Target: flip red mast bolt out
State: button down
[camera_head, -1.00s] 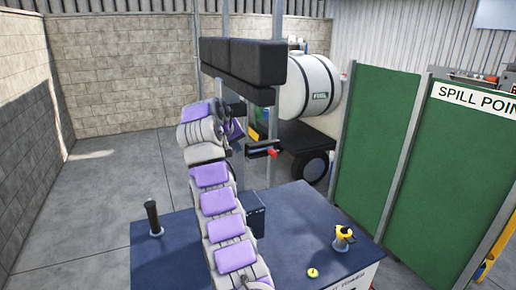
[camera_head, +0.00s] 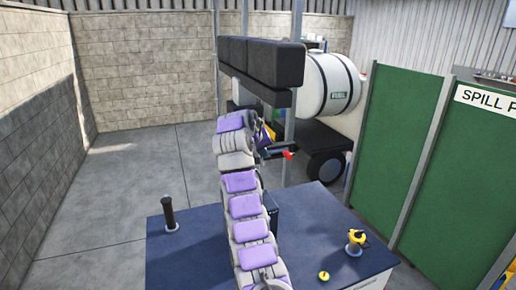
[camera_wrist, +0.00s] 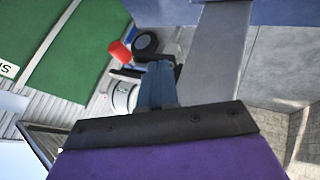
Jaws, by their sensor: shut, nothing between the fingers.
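The red mast bolt (camera_head: 288,154) shows as a small red end on a dark bar by the grey mast post, right of my arm's end in the head view. In the wrist view it is a red cylinder (camera_wrist: 120,52), left of my fingers, with a visible gap in the picture. My gripper (camera_wrist: 158,72) is shut and empty, its blue-grey fingers together and pointing toward a dark bracket. I cannot tell whether the fingertips touch the bracket. In the head view my gripper is mostly hidden behind my arm's end.
Black padded blocks (camera_head: 262,62) hang just above my arm's end. A blue-topped bench (camera_head: 195,255) holds a black upright handle (camera_head: 169,214) and a yellow fitting (camera_head: 356,240). A white fuel tank (camera_head: 330,84) stands behind. Green panels (camera_head: 400,150) close the right; the left floor is clear.

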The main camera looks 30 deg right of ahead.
jog(key=d+f, duration=0.1)
jog(key=d, duration=0.1)
jog(key=w+d+f+p, duration=0.1)
jog(key=d+f, duration=0.1)
jog(key=d, duration=0.1)
jog(key=d+f, duration=0.2)
jog(key=shift+w+d+p, duration=0.2)
jog(key=shift+d+p, duration=0.15)
jog(key=shift+p, duration=0.05)
jog(key=shift+s+d+r, duration=0.1)
jog(key=shift+d+r, duration=0.1)
jog(key=shift+d, duration=0.05)
jog(key=shift+s+a+r+p, duration=0.25)
jog(key=shift+a+r+p, duration=0.15)
jog(key=shift+a+p, duration=0.1)
